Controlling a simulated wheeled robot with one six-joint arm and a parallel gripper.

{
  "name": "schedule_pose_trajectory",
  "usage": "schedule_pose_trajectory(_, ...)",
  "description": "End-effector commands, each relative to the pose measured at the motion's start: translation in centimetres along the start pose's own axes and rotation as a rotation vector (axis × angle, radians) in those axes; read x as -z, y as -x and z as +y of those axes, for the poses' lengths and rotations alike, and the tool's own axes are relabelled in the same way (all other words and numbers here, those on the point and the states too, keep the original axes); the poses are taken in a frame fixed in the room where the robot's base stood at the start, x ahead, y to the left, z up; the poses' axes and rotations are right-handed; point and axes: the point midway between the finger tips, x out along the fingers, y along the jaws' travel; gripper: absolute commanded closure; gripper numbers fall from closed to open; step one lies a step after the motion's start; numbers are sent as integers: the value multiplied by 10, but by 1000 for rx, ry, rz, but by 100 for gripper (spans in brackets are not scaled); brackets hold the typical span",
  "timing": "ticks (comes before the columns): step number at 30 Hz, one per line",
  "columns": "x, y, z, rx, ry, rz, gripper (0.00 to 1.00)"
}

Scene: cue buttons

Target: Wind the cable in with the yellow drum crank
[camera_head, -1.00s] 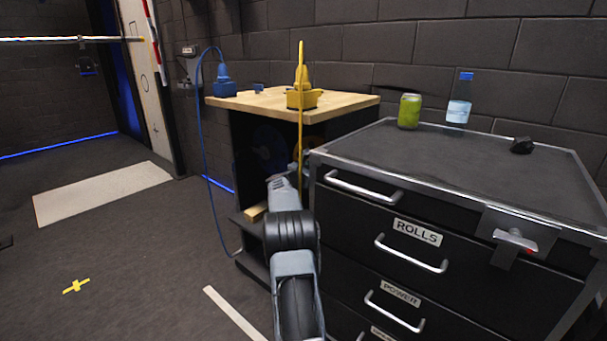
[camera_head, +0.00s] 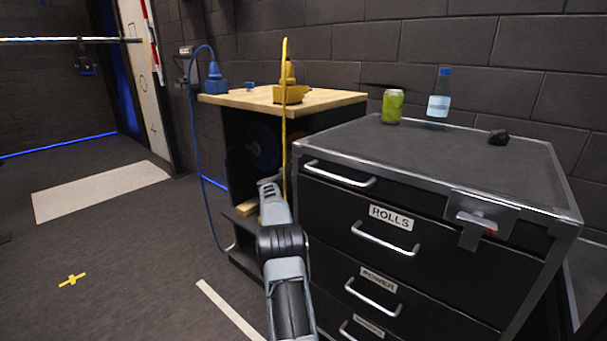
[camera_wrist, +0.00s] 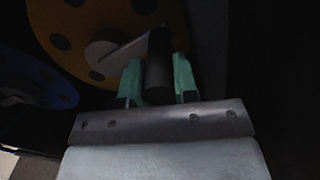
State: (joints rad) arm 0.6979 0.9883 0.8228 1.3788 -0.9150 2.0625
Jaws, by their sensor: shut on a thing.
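In the wrist view the yellow drum (camera_wrist: 60,30), a disc with dark round holes, fills the upper left. Its grey crank arm (camera_wrist: 125,48) runs from the hub to a dark upright handle (camera_wrist: 158,70). My gripper (camera_wrist: 158,78) has its green fingers on both sides of this handle and is shut on it. In the head view a yellow cable (camera_head: 285,130) hangs from a yellow plug block (camera_head: 291,93) on the wooden top. My gripper and the yellow drum are hidden there behind my arm and the cabinet.
A blue drum (camera_wrist: 35,85) is left of the yellow one. The drawer cabinet (camera_head: 440,165) stands close right of my arm, bearing a can (camera_head: 392,106) and bottle (camera_head: 439,95).

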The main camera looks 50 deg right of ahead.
Motion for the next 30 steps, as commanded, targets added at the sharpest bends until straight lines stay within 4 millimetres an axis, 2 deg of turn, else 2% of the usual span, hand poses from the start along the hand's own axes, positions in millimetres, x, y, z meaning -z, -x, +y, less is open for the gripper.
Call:
schedule_pose_trajectory(1,7,-2,-4,7,10,7,100)
schedule_pose_trajectory(8,7,-2,-4,7,11,8,100)
schedule_pose_trajectory(9,8,-2,-4,7,11,8,70)
schedule_pose_trajectory(16,5,0,-2,5,6,6,48)
schedule_pose_trajectory(30,-2,-2,-3,10,0,-1,47)
